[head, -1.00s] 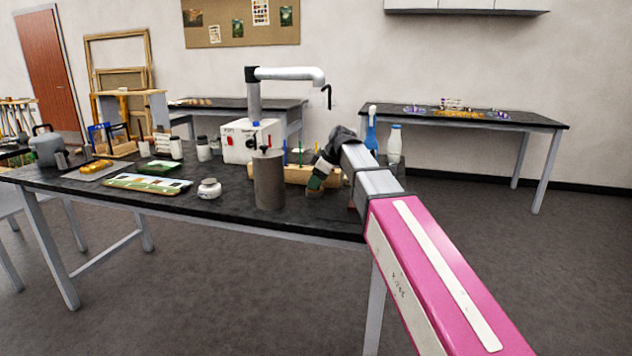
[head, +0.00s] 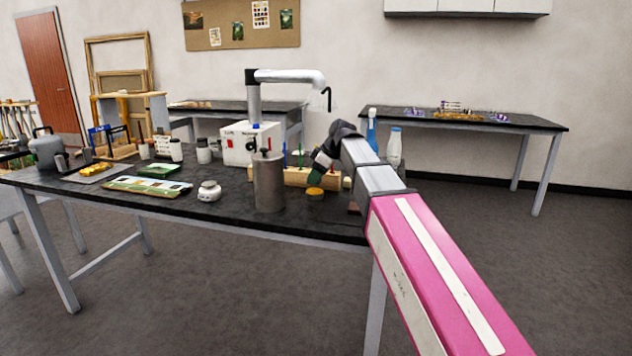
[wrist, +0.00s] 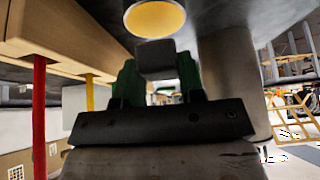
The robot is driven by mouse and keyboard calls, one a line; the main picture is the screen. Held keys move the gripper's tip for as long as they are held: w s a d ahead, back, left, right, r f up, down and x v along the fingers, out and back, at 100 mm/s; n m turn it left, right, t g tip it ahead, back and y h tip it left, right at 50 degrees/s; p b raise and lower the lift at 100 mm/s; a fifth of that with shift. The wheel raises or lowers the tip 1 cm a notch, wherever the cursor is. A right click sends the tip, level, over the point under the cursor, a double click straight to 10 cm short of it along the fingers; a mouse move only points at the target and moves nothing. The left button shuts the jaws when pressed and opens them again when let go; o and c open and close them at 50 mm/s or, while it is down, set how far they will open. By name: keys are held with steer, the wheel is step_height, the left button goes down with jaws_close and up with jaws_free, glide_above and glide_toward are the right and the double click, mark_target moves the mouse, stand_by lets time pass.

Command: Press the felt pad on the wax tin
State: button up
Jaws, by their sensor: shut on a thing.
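The wax tin (head: 316,193) is a small, low round tin with a yellow-orange top, standing on the black bench near its right end. In the wrist view its yellow face (wrist: 155,17) shows at the top edge. My gripper (head: 318,172) has green fingers and is just above and behind the tin in the head view. In the wrist view the fingers (wrist: 157,80) are shut on a dark grey block, the felt pad (wrist: 155,57). The pad appears apart from the wax. The pad cannot be made out in the head view.
A grey cylinder (head: 268,182) stands just left of the tin. A wooden rack (head: 297,177) with coloured sticks is behind. A white jar (head: 209,191), a painted panel (head: 147,186) and a white box (head: 249,143) are further left. Bottles (head: 394,147) stand at the right.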

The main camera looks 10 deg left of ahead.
steer(key=shift+r, duration=2.05)
